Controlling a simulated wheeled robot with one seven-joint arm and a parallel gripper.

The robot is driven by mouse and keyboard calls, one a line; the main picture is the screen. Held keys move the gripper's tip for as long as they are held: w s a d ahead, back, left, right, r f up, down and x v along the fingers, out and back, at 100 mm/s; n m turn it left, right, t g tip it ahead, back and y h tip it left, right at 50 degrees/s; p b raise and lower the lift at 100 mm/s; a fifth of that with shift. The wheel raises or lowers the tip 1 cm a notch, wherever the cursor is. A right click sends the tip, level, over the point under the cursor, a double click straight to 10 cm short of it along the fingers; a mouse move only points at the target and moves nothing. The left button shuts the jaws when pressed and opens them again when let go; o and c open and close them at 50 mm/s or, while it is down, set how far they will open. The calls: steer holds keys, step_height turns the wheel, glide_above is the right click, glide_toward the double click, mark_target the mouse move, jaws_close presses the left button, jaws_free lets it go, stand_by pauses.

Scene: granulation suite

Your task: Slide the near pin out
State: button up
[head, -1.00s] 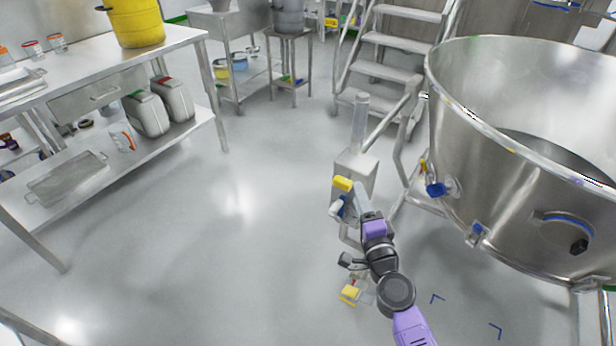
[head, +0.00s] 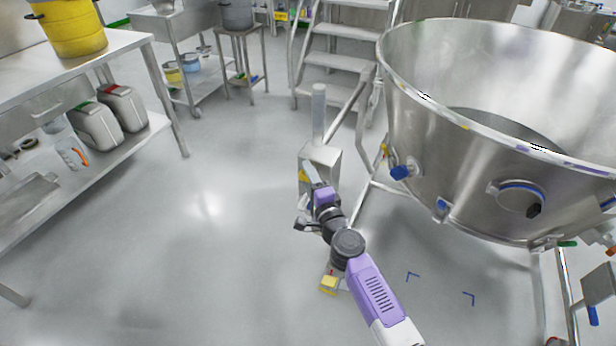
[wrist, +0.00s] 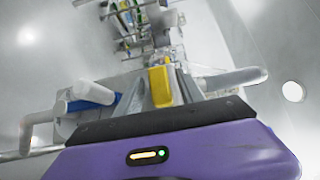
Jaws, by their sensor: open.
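My gripper (head: 309,175) is at a grey metal post with a box-like block (head: 322,154), beside the large steel vessel. In the wrist view its open fingers (wrist: 160,78) stand on either side of a yellow part (wrist: 160,86). I cannot tell whether they touch it, or whether this yellow part is the near pin. A grey rod with a blue collar (wrist: 88,94) shows left of the fingers, and a pale rounded bar (wrist: 236,78) shows to the right. In the head view my arm hides much of the block's lower side.
The steel vessel (head: 470,130) with its legs stands close on the right. Steps (head: 343,60) rise behind the post. A bench (head: 120,45) with a yellow drum (head: 70,28) is at the left. A yellow item (head: 329,284) lies low near my arm. Floor to the left is clear.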

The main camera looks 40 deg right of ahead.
jaws_close()
stand_by(1.4)
